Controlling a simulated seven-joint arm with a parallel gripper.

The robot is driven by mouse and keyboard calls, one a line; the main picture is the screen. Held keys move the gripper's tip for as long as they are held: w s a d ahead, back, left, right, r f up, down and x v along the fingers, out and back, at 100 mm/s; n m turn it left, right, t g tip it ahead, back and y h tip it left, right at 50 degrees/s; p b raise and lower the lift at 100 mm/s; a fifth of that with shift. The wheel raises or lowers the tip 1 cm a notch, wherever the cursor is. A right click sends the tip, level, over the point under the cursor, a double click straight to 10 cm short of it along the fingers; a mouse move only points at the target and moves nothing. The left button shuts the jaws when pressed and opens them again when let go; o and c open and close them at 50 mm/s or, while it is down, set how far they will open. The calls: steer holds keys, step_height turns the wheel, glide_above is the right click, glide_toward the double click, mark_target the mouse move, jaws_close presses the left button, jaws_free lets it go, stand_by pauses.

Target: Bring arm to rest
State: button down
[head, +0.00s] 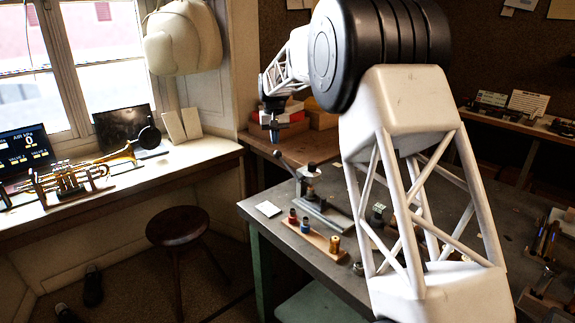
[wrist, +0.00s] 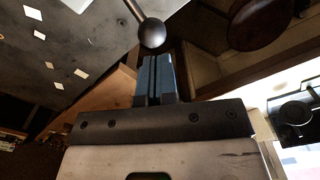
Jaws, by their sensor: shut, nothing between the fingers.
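My gripper (head: 274,135) hangs in the air above the far left part of the grey workbench (head: 262,228) in the head view. It is small there, with its fingers pointing down. In the wrist view its two blue fingers (wrist: 154,78) lie side by side, shut with nothing between them. A dark ball on a lever (wrist: 152,32) shows just past the fingertips in the wrist view; I cannot tell whether they touch. My white arm covers much of the bench in the head view.
A press-like tool with a lever (head: 308,180) stands on the bench. A wooden strip (head: 318,239) holds small coloured parts. A stool (head: 178,226) stands left of the bench. A brass trumpet (head: 100,165) rests on the window-side counter. Boxes (head: 287,118) sit behind my gripper.

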steer(key=shift+d+r, duration=0.1)
stand_by(0.3)
steer(key=s+d+r+m, duration=0.1)
steer(key=s+d+r, duration=0.2)
steer(key=s+d, duration=0.5)
steer(key=s+d+r+t, duration=0.1)
steer(key=s+d+r, duration=0.35)
steer(key=s, duration=0.75)
steer(key=s+d+r+m, duration=0.1)
steer(key=s+d+r, duration=0.1)
steer(key=s+d, duration=0.65)
steer(key=s+d+f, duration=0.2)
steer(key=s+f, duration=0.1)
steer(key=s, duration=0.8)
steer(key=s+d+f+t, duration=0.1)
steer(key=s+d+f, duration=0.2)
steer(key=s, duration=0.9)
steer(key=s+d+f+m, duration=0.1)
steer(key=s+d+f, duration=0.2)
steer(key=s, duration=0.9)
steer(key=shift+f+t, duration=0.3)
steer(key=shift+f, duration=0.1)
